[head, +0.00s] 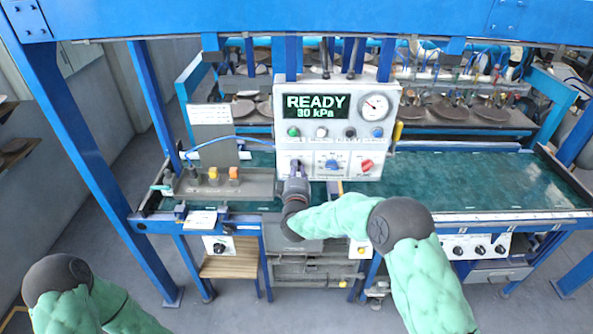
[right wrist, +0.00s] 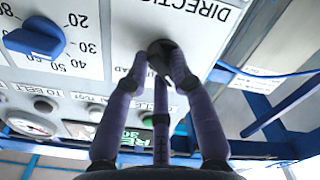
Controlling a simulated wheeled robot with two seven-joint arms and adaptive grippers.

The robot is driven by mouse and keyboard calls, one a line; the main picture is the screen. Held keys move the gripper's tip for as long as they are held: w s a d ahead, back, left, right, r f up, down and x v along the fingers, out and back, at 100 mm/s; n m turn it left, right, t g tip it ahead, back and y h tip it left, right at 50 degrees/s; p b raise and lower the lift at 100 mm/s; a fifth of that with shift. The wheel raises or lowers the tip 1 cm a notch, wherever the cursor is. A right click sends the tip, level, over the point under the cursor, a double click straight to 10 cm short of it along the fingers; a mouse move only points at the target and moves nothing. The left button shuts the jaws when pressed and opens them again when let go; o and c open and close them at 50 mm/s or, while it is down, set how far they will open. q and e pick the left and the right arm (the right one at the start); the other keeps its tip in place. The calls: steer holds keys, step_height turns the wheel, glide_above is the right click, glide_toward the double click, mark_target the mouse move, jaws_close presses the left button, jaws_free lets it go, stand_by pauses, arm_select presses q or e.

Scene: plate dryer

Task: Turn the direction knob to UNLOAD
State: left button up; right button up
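The control panel (head: 335,130) stands upright above the green table, with a screen reading READY 30 kPa. The direction knob (right wrist: 159,50) is dark and round, beside the partly visible lettering DIRECTION in the right wrist view. My left gripper is out of view.
A blue knob (head: 332,165) with a number scale and a red knob (head: 366,165) sit right of my gripper. A pressure gauge (head: 375,107) and several small buttons are above. Blue frame posts surround the table.

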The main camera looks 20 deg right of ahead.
jaws_close()
steer(key=shift+f+m+b, duration=0.15)
steer(key=shift+m+b, duration=2.6)
steer(key=shift+m, duration=0.2)
steer(key=shift+f+m+b, duration=0.15)
steer(key=shift+m+b, duration=2.55)
steer(key=shift+m, duration=0.3)
steer(key=shift+f+m+b, duration=0.15)
steer(key=shift+m+b, duration=2.6)
steer(key=shift+m, duration=0.2)
steer(key=o, duration=0.8)
jaws_free()
steer(key=shift+r, duration=0.1)
steer(key=shift+c, duration=0.2)
